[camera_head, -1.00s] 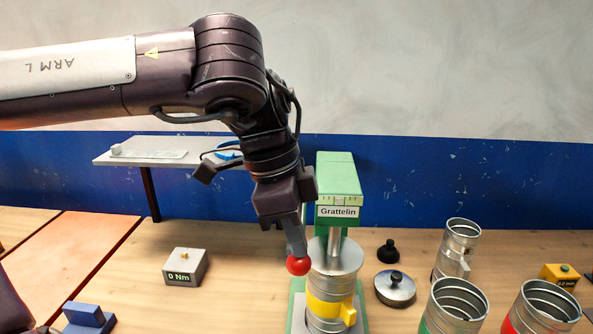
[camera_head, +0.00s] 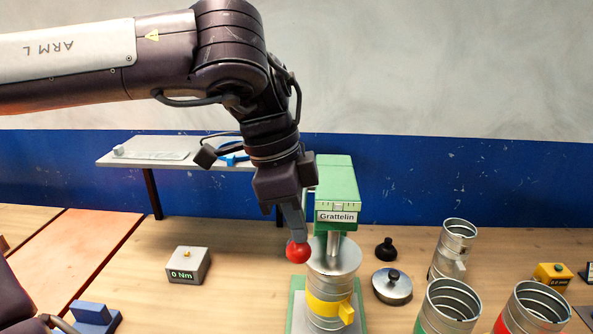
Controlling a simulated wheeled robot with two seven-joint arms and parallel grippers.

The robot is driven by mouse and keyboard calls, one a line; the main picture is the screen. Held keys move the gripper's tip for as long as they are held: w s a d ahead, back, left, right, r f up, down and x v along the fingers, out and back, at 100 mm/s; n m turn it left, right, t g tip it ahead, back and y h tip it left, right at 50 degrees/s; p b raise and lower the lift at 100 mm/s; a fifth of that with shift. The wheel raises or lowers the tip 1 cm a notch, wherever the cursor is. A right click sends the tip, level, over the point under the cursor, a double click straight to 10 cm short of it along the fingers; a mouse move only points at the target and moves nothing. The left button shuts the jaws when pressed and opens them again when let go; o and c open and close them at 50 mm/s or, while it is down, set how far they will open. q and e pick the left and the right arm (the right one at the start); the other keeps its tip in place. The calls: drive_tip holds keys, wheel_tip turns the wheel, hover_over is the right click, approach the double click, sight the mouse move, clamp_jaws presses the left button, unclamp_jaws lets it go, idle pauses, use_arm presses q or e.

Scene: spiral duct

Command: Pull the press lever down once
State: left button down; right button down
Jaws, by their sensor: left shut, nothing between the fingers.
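The green press (camera_head: 337,180), labelled "Grattelin", stands at the middle of the bench. Its metal ram (camera_head: 333,243) comes down to the round metal top of a spiral duct piece (camera_head: 330,285) with a yellow band. A red ball knob (camera_head: 298,251) shows at the press's left side; the rest of the lever is mostly hidden. My left gripper (camera_head: 296,236) points down with its fingers shut and empty. Its tips are at the top of the red knob and appear to touch it. My right gripper is not in view.
A "0 Nm" box (camera_head: 188,265) and a blue block (camera_head: 93,317) are on the left. A grey shelf (camera_head: 150,150) stands behind. Metal duct pieces (camera_head: 455,250), a black knob (camera_head: 386,249), a round lid (camera_head: 392,286) and a yellow box (camera_head: 553,277) are on the right.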

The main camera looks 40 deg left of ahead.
use_arm(q)
drive_tip(key=shift+s+d+r+p, duration=0.1)
drive_tip(key=shift+s+r+p, duration=0.05)
drive_tip(key=shift+r+p, duration=1.65)
wheel_tip(320, 180, up, 12)
drive_tip(key=w+a+p, duration=0.1)
drive_tip(key=w+p, duration=0.1)
drive_tip(key=p, duration=0.5)
drive_tip(key=shift+w+a+r+p, duration=0.2)
drive_tip(key=shift+p, duration=0.2)
